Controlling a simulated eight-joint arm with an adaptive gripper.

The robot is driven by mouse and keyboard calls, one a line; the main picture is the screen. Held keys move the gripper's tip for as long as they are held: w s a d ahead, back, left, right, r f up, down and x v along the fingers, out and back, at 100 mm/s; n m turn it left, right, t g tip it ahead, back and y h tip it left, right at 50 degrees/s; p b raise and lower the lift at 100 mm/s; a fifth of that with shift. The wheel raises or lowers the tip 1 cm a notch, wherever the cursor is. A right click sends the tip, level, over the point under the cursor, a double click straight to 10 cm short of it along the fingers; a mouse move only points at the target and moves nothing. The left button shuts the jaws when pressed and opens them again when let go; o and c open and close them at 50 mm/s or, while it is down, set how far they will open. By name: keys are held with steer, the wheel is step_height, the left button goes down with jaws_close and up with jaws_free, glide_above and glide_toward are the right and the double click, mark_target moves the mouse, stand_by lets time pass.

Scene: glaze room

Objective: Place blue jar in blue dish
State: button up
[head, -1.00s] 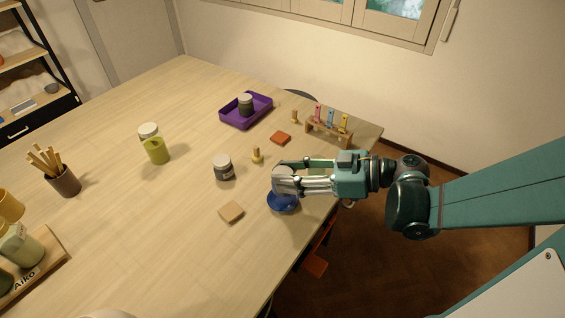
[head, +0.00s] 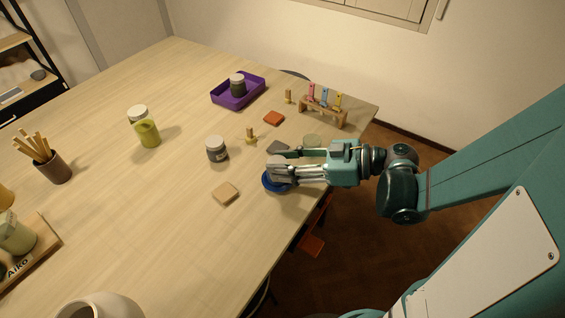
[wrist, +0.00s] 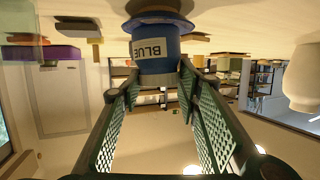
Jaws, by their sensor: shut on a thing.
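The blue jar (wrist: 155,50), with a white label reading BLUE, is between my gripper's fingers in the wrist view, which shows the scene upside down. The blue dish (wrist: 158,20) is right at the jar's base; I cannot tell whether the jar rests on it. In the head view the dish (head: 270,184) lies near the table's right edge, partly covered by my gripper (head: 278,171). My gripper is shut on the jar, directly over the dish. The jar's body is mostly hidden by the fingers in the head view.
A purple tray (head: 226,100) holding a dark jar, an orange tile (head: 274,118) and a wooden rack (head: 322,114) stand farther back.

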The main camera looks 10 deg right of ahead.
steer(key=shift+f+b, duration=0.35)
steer(key=shift+f, duration=0.05)
steer(key=o, duration=1.3)
steer(key=shift+r, duration=0.1)
steer(key=shift+d+r+p, duration=0.15)
steer(key=shift+r+p, duration=0.3)
steer(key=shift+p, duration=0.1)
steer(key=shift+p+v, duration=1.05)
steer(key=shift+v, duration=4.8)
steer(key=shift+f, duration=0.1)
